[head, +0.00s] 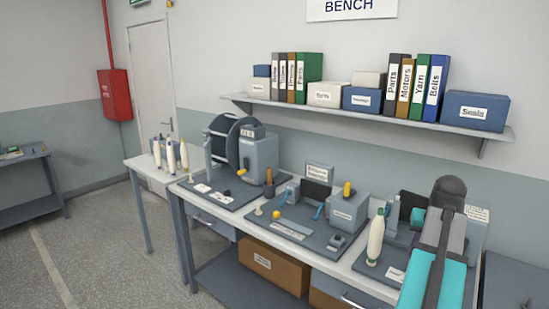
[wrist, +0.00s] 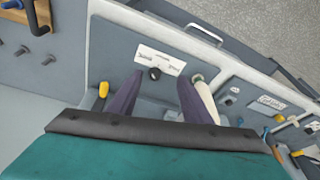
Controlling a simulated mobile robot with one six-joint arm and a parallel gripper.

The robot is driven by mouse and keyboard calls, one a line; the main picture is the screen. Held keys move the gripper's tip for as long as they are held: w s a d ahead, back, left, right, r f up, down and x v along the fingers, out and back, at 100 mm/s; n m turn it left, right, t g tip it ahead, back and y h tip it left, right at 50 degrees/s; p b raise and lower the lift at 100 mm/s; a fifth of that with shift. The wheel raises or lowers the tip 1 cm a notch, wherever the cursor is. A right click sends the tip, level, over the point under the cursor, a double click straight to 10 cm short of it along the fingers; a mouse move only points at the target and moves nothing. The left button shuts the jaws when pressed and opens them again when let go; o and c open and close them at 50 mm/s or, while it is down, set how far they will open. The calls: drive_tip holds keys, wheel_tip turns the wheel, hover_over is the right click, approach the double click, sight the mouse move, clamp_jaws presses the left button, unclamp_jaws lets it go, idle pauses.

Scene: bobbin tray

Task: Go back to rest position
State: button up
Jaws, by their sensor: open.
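My gripper (wrist: 160,76) is open in the wrist view, its two dark fingers apart with nothing held between them. In the head view a white bobbin with a dark green top (head: 376,240) stands upright on the right-hand board.
A winding machine (head: 260,155) and another board with a grey box (head: 348,212) lie along the bench. A shelf (head: 380,116) with binders and boxes hangs above. The floor at left is clear.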

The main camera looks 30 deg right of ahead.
drive_tip(key=w+a+f+n+g+y+b, duration=0.1)
drive_tip(key=w+a+f+n, duration=0.1)
drive_tip(key=w+a+f, duration=0.7)
drive_tip(key=w+a+f+n+g+y+b, duration=0.1)
drive_tip(key=w+a+f+n+y+b, duration=0.15)
drive_tip(key=a+f, duration=1.1)
drive_tip(key=w+a+f+n+g+y+b, duration=0.1)
drive_tip(key=w+a+f+n+g, duration=0.1)
drive_tip(key=w+a+f, duration=0.65)
drive_tip(key=s+a+f+n+g+b, duration=0.1)
drive_tip(key=s+a+f, duration=0.4)
drive_tip(key=a+f, duration=0.45)
drive_tip(key=s+a+f+n+g+b, duration=0.15)
drive_tip(key=s+a+f, duration=0.25)
drive_tip(key=a+f, duration=0.55)
drive_tip(key=s+a+f+n+h, duration=0.1)
drive_tip(key=s+a+f, duration=0.2)
drive_tip(key=s+f, duration=0.4)
drive_tip(key=s+a+f+g+h+b, duration=0.1)
drive_tip(key=s+a+f, duration=0.3)
drive_tip(key=s+f, duration=0.3)
drive_tip(key=shift+s+a+f+n, duration=0.15)
drive_tip(key=shift+s+f+n, duration=0.2)
drive_tip(key=shift+s, duration=0.4)
drive_tip(key=shift+g, duration=0.25)
